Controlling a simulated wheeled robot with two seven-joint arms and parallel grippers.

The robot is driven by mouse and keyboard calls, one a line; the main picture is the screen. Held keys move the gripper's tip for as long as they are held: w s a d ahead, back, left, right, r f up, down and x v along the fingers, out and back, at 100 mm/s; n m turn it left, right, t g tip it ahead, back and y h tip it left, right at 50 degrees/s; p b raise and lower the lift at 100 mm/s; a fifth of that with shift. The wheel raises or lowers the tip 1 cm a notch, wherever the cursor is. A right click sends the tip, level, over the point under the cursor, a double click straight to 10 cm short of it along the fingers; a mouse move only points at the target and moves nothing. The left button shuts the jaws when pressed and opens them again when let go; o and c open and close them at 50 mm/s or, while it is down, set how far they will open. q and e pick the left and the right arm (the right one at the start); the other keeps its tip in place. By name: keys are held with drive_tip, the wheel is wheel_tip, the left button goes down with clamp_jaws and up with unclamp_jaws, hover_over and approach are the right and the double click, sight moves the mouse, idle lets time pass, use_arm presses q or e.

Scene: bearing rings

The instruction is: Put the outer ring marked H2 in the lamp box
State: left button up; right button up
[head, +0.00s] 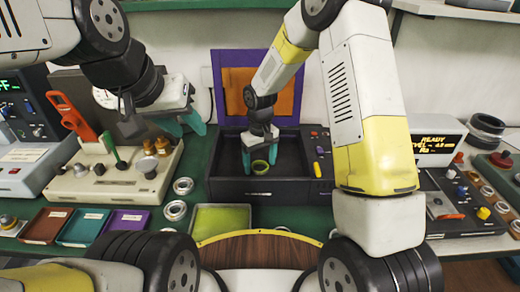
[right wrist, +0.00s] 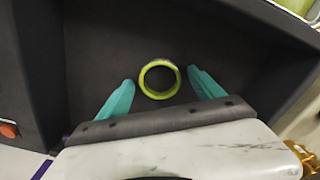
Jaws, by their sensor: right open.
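The lamp box (head: 222,189) is a dark open box with its purple and orange lid (head: 262,80) raised behind it. A yellow-green ring (head: 260,173) is inside the box; it also shows in the right wrist view, its rim (right wrist: 143,80) over the dark floor. No H2 mark is readable on it. My right gripper (head: 260,158) reaches down into the box, its teal fingers open on both sides of the ring, with gaps visible in the right wrist view. My left gripper (head: 184,124) is open and empty, above the table left of the box.
Two metallic rings (head: 175,210) lie on the green table left of the box. A yellow-green tray (head: 222,219) is in front of the box. Red, teal and purple trays (head: 86,227) stand at the left, near a beige instrument (head: 105,185). A control panel (head: 462,212) is at the right.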

wheel_tip(320, 180, up, 11)
wheel_tip(320, 180, up, 8)
drive_tip(key=m+t, duration=0.1)
hover_over(260, 166)
drive_tip(key=s+d, duration=0.3)
drive_tip(key=d, duration=0.1)
drive_tip(key=s+d+r+m+t, duration=0.1)
drive_tip(key=s+d+r, duration=0.2)
drive_tip(key=s, duration=0.3)
drive_tip(key=s+d+r+m+t+y, duration=0.1)
drive_tip(key=s+d+r+m+t, duration=0.1)
drive_tip(key=s, duration=0.5)
drive_tip(key=s+d+r+m+t+y, duration=0.1)
drive_tip(key=s+d+r+t, duration=0.1)
drive_tip(key=s+d+r, duration=0.2)
drive_tip(key=shift+s+d+r, duration=0.2)
drive_tip(key=shift+s+d, duration=0.4)
drive_tip(key=shift+s, duration=0.55)
